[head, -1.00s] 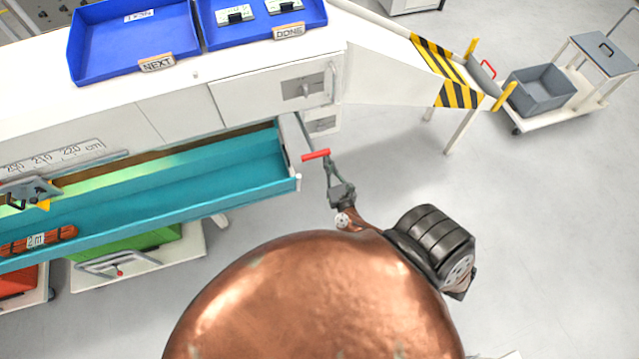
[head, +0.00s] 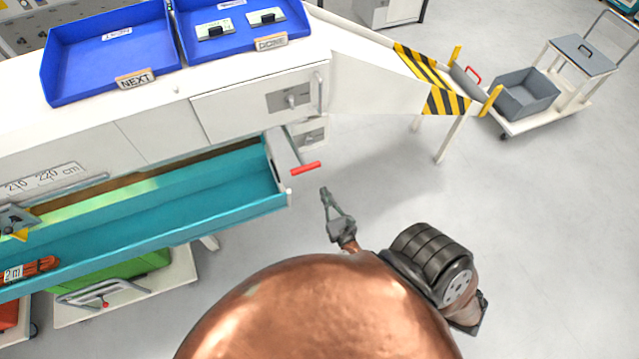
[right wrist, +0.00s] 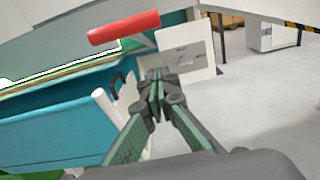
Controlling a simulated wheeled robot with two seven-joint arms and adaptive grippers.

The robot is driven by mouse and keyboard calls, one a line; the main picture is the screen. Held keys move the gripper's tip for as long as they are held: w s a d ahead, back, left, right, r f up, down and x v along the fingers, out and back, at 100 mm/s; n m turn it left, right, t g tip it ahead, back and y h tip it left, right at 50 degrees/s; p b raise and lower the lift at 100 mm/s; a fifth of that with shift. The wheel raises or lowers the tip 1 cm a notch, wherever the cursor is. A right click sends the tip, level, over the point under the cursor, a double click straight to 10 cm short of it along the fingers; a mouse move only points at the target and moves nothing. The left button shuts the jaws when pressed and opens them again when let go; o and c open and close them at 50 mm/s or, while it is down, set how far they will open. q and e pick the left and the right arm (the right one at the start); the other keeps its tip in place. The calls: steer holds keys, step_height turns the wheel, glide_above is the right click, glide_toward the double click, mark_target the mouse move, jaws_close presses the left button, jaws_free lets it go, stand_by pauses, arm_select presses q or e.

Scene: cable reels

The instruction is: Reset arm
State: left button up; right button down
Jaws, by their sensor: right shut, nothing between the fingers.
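My right gripper (head: 325,192) is shut and empty, over the floor just right of the end of the teal trough (head: 282,203). In the right wrist view its fingertips (right wrist: 158,78) meet with nothing between them. A red handle (head: 306,168) on a pale lever sticks out at the trough's end, a little above and left of the gripper, apart from it. The red handle also shows in the right wrist view (right wrist: 124,27). My left gripper does not show in either view.
The white workbench (head: 150,139) carries two blue trays, marked NEXT (head: 60,90) and DONE (head: 190,55). A striped side table (head: 375,90) and a cart with a grey bin (head: 527,95) stand at right. Open floor lies right of my gripper.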

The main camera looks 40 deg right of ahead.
steer(key=shift+f+v, duration=0.2)
steer(key=shift+v, duration=2.1)
